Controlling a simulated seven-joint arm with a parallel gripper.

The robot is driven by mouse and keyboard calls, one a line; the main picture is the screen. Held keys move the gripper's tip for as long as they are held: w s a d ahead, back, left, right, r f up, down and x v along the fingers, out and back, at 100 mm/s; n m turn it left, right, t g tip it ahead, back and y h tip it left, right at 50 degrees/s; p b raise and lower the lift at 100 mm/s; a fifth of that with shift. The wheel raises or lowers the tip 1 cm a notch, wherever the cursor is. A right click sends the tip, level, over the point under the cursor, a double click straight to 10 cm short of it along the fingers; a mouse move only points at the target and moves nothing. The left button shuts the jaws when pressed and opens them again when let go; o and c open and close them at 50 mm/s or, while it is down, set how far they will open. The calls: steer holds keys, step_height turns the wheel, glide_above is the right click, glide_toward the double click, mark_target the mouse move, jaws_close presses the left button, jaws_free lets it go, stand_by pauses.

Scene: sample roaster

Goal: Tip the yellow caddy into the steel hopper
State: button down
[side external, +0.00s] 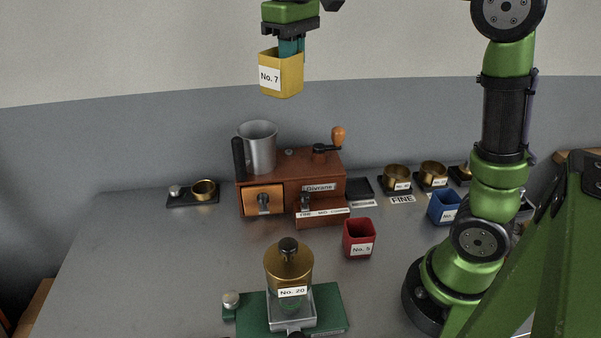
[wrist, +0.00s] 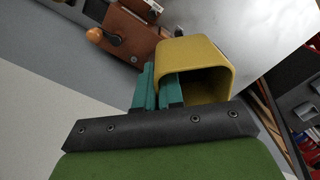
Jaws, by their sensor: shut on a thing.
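The yellow caddy (side external: 287,75), labelled No. 7, hangs upright or nearly so in the side view, high above the bench. My gripper (side external: 291,48) is above it, shut on its wall with teal fingers. In the wrist view the caddy (wrist: 195,60) shows its open mouth, and the fingers (wrist: 158,90) pinch one wall; I see no contents. The steel hopper (side external: 260,147) is an open metal cup on top of the wooden grinder, below and a little left of the caddy in the side view. The hopper cannot be made out in the wrist view.
The wooden grinder (side external: 290,185) has an orange-knobbed crank (side external: 337,137) at its right. A red caddy (side external: 358,239) and a blue caddy (side external: 443,208) stand on the bench. A brass-topped device (side external: 289,268) stands in front. The air around the held caddy is clear.

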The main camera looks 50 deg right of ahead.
steer(key=w+d+r+m, duration=0.1)
steer(key=w+d+m, duration=0.7)
steer(key=m, duration=0.4)
steer(key=shift+n, duration=0.3)
steer(key=shift+w+a+f, duration=0.15)
steer(key=shift+w+f, duration=0.05)
steer(key=shift+f, duration=0.5)
steer(key=shift+w+a+f, duration=0.15)
steer(key=shift+w+f, duration=0.05)
steer(key=shift+f, duration=0.55)
steer(key=shift+w+a+f, duration=0.15)
steer(key=shift+w+f, duration=0.05)
steer(key=shift+f, duration=0.5)
